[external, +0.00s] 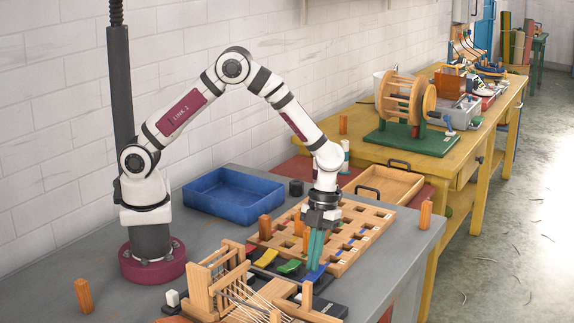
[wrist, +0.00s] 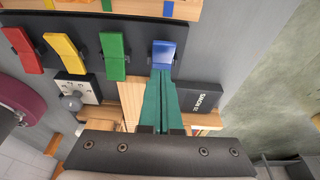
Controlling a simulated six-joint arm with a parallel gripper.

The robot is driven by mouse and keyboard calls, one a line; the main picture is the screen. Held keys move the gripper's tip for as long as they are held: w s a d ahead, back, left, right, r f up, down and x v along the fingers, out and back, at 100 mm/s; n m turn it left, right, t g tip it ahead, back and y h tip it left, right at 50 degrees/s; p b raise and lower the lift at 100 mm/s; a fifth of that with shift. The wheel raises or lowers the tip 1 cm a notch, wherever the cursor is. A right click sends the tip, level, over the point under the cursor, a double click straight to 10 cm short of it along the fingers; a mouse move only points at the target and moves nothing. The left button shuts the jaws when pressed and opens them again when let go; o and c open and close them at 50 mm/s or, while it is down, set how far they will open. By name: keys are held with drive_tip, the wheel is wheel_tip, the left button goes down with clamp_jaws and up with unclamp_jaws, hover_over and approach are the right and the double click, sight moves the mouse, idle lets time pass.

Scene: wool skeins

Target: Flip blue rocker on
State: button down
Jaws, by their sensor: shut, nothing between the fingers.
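The blue rocker (wrist: 164,52) sits at the right end of a black panel (wrist: 140,57) in the wrist view, beside the green, yellow and red rockers. It looks shorter than the others from here; I cannot tell its tilt for sure. In the external view the blue rocker (external: 316,272) is partly hidden behind my fingers. My gripper (wrist: 161,73) has its teal fingers together with nothing between them. The tips are right at the near edge of the blue rocker; I cannot tell if they touch it. In the external view my gripper (external: 314,264) points down over the panel's right end.
The green rocker (wrist: 114,56) is close on the left, then the yellow rocker (wrist: 65,53) and red rocker (wrist: 23,50). A wooden slotted board (external: 345,246) with upright pegs lies behind. A wooden loom (external: 240,290) stands in front. A blue tray (external: 233,194) is at the back.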

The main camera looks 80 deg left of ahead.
sight(313, 274)
wheel_tip(313, 274, up, 13)
idle(0.3)
drive_tip(key=shift+r, duration=0.15)
